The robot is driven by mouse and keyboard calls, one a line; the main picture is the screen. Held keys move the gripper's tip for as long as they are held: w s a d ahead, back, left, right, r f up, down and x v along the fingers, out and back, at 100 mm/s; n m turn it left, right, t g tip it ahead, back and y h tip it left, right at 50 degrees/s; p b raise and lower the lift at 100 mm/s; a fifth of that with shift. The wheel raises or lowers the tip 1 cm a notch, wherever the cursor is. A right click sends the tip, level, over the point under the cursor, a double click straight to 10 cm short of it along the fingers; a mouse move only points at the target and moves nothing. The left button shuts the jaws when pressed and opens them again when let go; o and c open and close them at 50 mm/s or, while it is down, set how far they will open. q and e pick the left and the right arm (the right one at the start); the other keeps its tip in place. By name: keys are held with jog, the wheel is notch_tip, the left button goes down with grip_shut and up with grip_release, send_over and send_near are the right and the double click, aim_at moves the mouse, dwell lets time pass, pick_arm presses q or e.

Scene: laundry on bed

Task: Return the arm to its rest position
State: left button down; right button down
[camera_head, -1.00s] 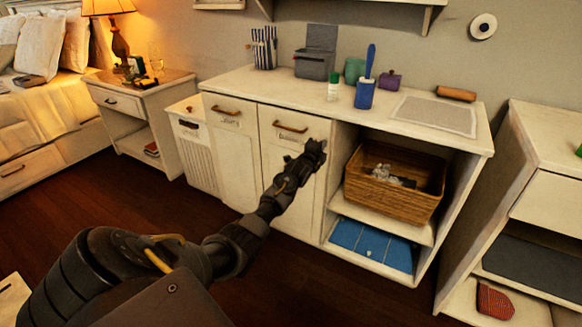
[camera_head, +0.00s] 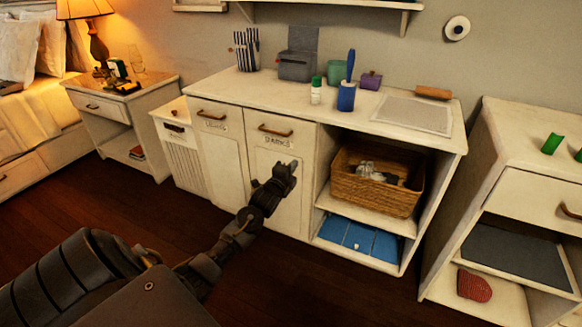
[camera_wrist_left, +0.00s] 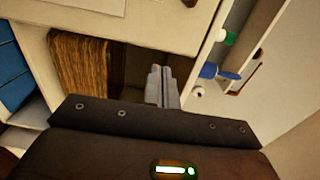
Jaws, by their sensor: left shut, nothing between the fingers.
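My left arm comes in from the lower left in the head view. Its gripper (camera_head: 287,172) is shut and empty, in front of the right cabinet door of the white dresser (camera_head: 232,160). In the left wrist view the two fingers (camera_wrist_left: 161,72) are closed together with nothing between them. My right gripper is not in view.
The dresser holds a wicker basket (camera_head: 372,188) and a blue folded item (camera_head: 356,240) on its open shelves. A second cabinet (camera_head: 520,190) stands right. Dark floor (camera_head: 110,215) is clear.

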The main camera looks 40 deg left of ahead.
pick_arm(q)
jog(key=shift+s+d, duration=0.15)
jog(key=shift+s, duration=0.35)
